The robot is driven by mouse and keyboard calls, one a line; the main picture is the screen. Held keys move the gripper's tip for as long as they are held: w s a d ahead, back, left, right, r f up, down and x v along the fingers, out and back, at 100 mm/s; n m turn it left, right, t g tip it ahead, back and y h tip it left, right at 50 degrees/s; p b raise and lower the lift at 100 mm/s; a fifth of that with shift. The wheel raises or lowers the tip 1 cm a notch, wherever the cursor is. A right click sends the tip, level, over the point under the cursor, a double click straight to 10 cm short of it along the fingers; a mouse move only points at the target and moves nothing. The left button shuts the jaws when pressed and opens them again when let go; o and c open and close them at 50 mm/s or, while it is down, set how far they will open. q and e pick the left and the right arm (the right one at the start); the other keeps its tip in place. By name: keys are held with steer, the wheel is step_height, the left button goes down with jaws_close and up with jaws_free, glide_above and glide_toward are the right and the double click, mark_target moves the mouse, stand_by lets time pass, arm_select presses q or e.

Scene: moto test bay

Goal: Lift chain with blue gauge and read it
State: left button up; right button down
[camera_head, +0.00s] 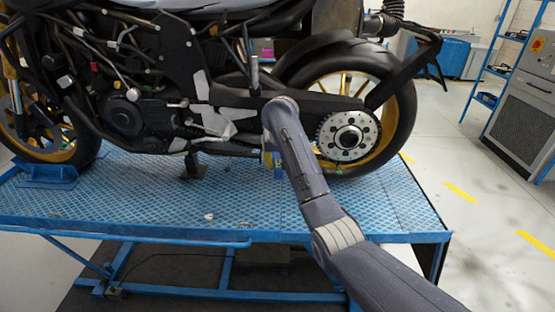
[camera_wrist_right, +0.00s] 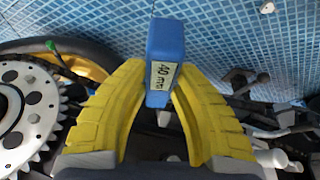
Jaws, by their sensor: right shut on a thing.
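The blue gauge (camera_wrist_right: 165,42) is a small block with a pale label that appears to read "40 mm", turned sideways. My right gripper (camera_wrist_right: 160,88) has its yellow fingers shut on the gauge, one on each side. In the head view the right gripper (camera_head: 267,159) is low beside the motorcycle's swingarm, left of the rear sprocket (camera_head: 348,138), and largely hidden by my arm. The sprocket (camera_wrist_right: 22,120) also shows at the left of the right wrist view. The chain cannot be made out clearly, nor whether the gauge touches it. My left gripper is not in view.
The motorcycle (camera_head: 150,105) stands on a blue textured lift platform (camera_head: 160,205). The rear tyre (camera_head: 408,118) is close on the right. The platform's front is mostly clear, with a small pale object (camera_head: 208,217). A grey cabinet (camera_head: 525,110) stands at the right.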

steer(key=shift+s+a, duration=0.1)
steer(key=shift+s, duration=1.1)
